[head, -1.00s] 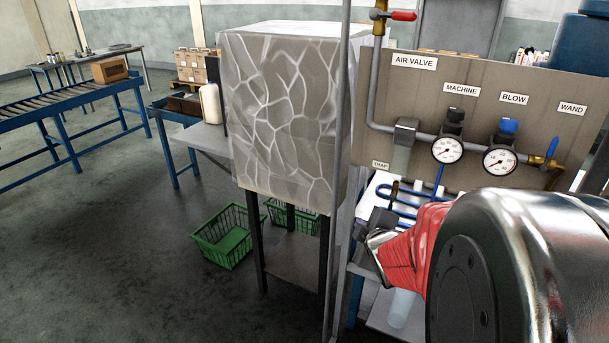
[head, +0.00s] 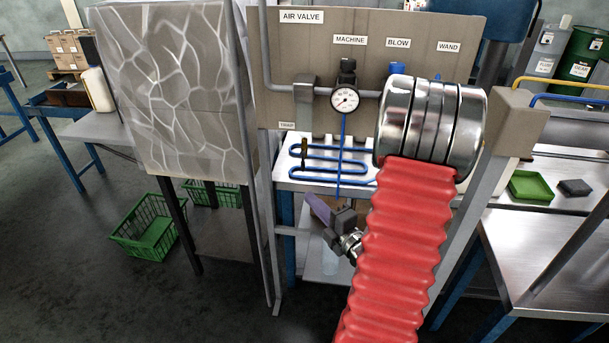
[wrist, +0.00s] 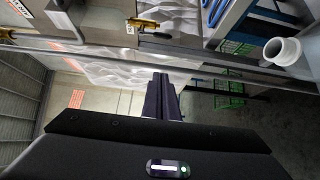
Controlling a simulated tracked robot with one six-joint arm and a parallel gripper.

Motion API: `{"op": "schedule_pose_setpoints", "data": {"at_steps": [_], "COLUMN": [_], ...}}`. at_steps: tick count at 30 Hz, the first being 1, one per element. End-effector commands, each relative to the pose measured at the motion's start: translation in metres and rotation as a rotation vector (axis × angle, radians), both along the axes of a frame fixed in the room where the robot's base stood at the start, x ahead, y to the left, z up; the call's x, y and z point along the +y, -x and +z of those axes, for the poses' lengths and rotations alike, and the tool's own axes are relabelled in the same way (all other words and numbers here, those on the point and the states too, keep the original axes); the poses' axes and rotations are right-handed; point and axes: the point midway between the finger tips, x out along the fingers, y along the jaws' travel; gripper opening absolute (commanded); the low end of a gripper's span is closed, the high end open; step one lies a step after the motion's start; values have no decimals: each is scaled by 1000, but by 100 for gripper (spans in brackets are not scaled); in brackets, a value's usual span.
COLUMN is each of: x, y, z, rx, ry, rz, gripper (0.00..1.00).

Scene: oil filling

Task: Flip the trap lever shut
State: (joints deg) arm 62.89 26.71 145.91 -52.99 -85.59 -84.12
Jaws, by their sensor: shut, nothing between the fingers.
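The TRAP label (head: 287,125) is on the brown panel, below its left part. Under it a small dark and brass valve piece (head: 304,152) hangs in front of the blue coiled tube; I take it for the trap lever. In the wrist view a brass valve (wrist: 142,23) with a black handle (wrist: 156,35) shows at the top, its exact position hard to judge. My gripper (head: 312,202) is below the trap piece, apart from it, its purple fingers pointing up and left. In the wrist view my gripper (wrist: 160,77) has its fingers together and empty.
A gauge (head: 345,99) and pipe are on the panel (head: 470,30). A white container (wrist: 284,52) is below, at right in the wrist view. Green baskets (head: 150,228) sit on the floor.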

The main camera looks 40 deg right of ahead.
Motion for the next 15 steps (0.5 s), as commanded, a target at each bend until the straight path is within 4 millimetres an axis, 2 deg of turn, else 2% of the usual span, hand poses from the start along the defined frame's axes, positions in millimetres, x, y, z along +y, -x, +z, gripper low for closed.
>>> {"op": "schedule_pose_setpoints", "data": {"at_steps": [10,15], "x": [0,-1], "y": [-2,-11], "z": [0,0], "rx": [0,0], "ry": [0,1], "rz": [1,3], "gripper": [0,0]}}
